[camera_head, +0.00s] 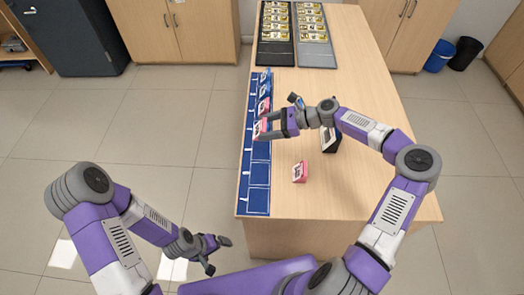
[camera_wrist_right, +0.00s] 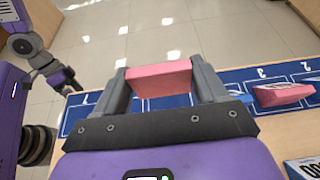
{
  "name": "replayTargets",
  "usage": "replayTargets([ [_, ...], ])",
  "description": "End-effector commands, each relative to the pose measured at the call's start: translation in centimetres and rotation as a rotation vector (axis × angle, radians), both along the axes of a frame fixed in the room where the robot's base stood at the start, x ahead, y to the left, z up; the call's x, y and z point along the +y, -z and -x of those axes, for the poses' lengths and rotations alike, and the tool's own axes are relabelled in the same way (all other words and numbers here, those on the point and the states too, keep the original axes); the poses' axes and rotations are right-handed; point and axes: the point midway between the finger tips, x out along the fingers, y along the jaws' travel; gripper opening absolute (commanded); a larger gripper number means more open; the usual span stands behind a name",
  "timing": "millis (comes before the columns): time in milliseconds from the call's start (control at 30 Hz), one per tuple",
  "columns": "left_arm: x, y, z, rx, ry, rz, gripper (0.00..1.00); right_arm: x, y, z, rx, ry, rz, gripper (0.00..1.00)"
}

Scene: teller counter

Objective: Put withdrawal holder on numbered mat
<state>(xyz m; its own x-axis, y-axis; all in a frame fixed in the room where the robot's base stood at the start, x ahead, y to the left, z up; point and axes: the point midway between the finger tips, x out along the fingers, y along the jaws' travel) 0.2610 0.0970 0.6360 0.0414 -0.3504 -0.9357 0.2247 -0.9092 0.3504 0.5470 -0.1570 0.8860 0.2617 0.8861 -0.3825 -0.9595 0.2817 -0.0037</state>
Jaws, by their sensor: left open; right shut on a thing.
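The numbered mat (camera_head: 258,173) is a blue strip of cells along the counter's left edge; numerals show on it in the right wrist view (camera_wrist_right: 88,101). My right gripper (camera_head: 264,129) is shut on a pink holder with a white face (camera_head: 259,130), over the mat's middle part; I cannot tell whether it touches the mat. In the right wrist view the pink holder (camera_wrist_right: 160,78) sits between both fingers. Another pink holder (camera_head: 299,172) stands on bare counter right of the mat. My left gripper (camera_head: 208,255) is open and empty, off the counter's near left corner.
A pink holder (camera_head: 264,107) stands on the mat just beyond my right gripper, with bluish holders (camera_head: 265,84) farther up. A dark-framed item (camera_head: 330,141) is partly hidden behind my right arm. Dark trays of banknotes (camera_head: 293,38) lie at the far end. The counter's near right is clear.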

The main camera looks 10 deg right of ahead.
Motion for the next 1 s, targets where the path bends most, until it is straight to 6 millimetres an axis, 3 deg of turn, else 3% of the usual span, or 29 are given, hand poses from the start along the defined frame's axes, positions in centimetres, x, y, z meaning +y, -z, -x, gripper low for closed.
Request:
replayTargets([
  [200,0.0,1.6,0.0,0.000,0.000,0.000,0.98,-0.1,4.3,0.1,0.005,-0.004,-0.006,0.41],
  [467,0.0,2.2,0.0,0.000,0.000,0.000,0.98,0.0,6.6,0.1,0.003,-0.003,-0.003,0.41],
  [667,0.0,3.3,0.0,0.000,0.000,0.000,0.98,-0.1,9.4,0.1,0.003,-0.002,-0.004,0.41],
  [1000,0.0,3.2,0.0,0.000,0.000,0.000,0.98,-0.1,9.8,0.1,0.002,-0.002,-0.001,0.41],
])
